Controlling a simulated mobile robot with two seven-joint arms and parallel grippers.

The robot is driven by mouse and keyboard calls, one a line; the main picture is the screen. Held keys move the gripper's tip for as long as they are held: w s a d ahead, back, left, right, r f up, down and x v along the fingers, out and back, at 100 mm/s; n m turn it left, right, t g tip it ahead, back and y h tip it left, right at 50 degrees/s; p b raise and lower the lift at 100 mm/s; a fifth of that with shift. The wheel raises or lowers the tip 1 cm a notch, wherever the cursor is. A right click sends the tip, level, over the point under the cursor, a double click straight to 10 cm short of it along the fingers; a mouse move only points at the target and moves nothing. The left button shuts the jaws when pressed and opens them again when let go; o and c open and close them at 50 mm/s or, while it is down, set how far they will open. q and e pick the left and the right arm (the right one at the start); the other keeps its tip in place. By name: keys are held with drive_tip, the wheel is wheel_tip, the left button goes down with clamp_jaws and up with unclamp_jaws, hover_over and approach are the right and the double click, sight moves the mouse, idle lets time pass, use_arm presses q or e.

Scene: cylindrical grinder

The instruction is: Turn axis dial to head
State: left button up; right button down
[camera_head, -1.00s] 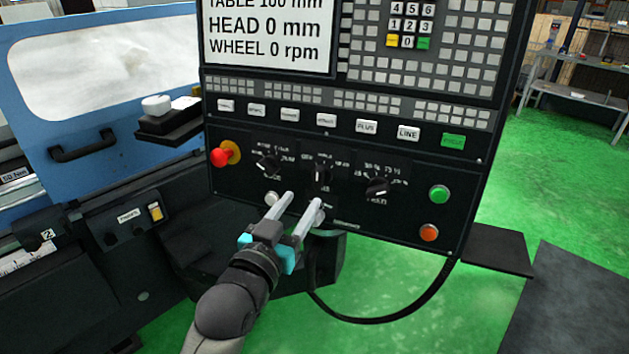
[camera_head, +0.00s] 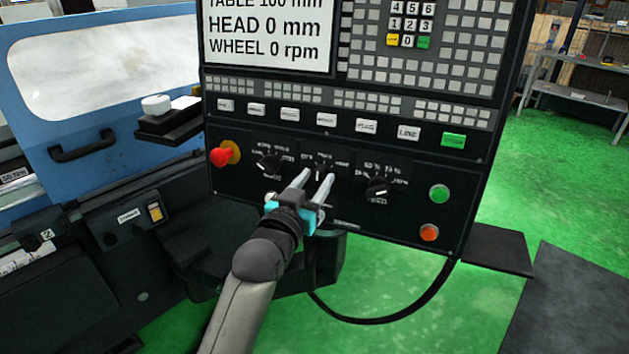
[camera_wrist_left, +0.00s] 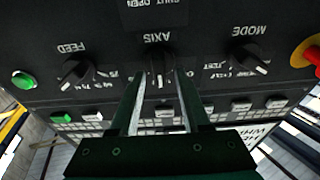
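The black axis dial (camera_head: 320,171) sits in the middle of three dials on the control panel. The left wrist view shows the axis dial (camera_wrist_left: 158,73) with its AXIS label, upside down. My left gripper (camera_head: 317,176) is at this dial. Its two fingers stand apart on either side of the dial, with a gap visible between them; I cannot tell whether they touch it. In the wrist view the left gripper (camera_wrist_left: 160,82) frames the dial between its fingertips. My right gripper is not in view.
The mode dial (camera_head: 268,165) is left of the axis dial and the feed dial (camera_head: 377,187) is right of it. A red emergency knob (camera_head: 221,157), a green button (camera_head: 439,194) and an orange button (camera_head: 429,232) flank them. The screen (camera_head: 268,35) reads HEAD 0 mm.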

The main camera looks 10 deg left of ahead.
use_arm(q)
clamp_jaws()
idle(0.5)
drive_tip(key=m+h+p, duration=0.1)
drive_tip(key=m+p, duration=0.3)
drive_tip(key=m, duration=0.1)
drive_tip(key=shift+r, duration=0.15)
drive_tip(key=shift+d+m+g+h+p, duration=0.1)
drive_tip(key=shift+m+g+h+p, duration=0.25)
drive_tip(key=shift+m+p, duration=1.3)
drive_tip(key=shift+f+m+b, duration=0.2)
drive_tip(key=shift+m+b, duration=0.15)
drive_tip(key=shift+m, duration=0.2)
drive_tip(key=shift+o, duration=0.6)
unclamp_jaws()
